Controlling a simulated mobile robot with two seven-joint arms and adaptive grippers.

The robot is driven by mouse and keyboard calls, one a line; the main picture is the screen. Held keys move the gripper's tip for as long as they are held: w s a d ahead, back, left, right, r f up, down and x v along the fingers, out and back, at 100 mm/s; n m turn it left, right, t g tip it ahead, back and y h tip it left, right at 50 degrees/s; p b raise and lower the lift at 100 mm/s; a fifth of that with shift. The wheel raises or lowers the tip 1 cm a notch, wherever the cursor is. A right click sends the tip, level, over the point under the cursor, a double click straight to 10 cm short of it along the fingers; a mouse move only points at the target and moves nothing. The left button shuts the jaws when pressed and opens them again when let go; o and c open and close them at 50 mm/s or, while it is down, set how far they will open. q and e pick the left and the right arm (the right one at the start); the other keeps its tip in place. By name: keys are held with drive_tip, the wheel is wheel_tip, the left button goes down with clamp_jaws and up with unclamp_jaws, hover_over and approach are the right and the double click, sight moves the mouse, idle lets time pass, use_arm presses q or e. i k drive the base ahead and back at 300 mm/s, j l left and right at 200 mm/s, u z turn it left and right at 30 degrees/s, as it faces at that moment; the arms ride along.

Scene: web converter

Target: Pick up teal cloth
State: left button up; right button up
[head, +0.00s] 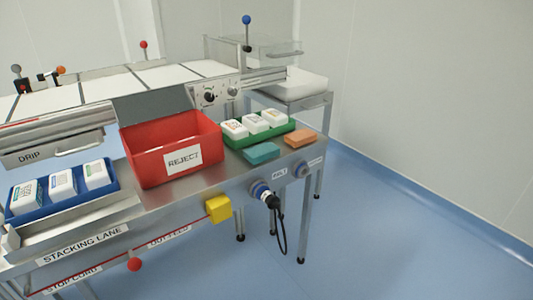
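The teal cloth (262,153) lies as a folded flat block on the steel bench top, near its front edge. It sits just in front of the green tray (229,141) and to the right of the red reject bin (134,155). An orange folded cloth (300,138) lies to its right, with a small gap between them. Neither of my grippers shows in the head view.
White packs (254,123) stand in the green tray. A blue tray (113,185) with white packs is at the left. A yellow box (219,209) and a black cable (283,232) are on the bench front. The blue floor (400,235) at the right is clear.

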sight(262, 152)
drive_tip(key=u, duration=2.6)
drive_tip(key=z, duration=2.6)
drive_tip(key=i+l, duration=0.15)
drive_tip(key=l, duration=0.25)
drive_tip(key=i+l, duration=0.15)
drive_tip(key=l, duration=0.25)
drive_tip(key=i+l, duration=0.15)
drive_tip(key=l, duration=0.25)
drive_tip(key=i+l, duration=0.1)
drive_tip(key=l, duration=0.25)
drive_tip(key=i+u, duration=0.05)
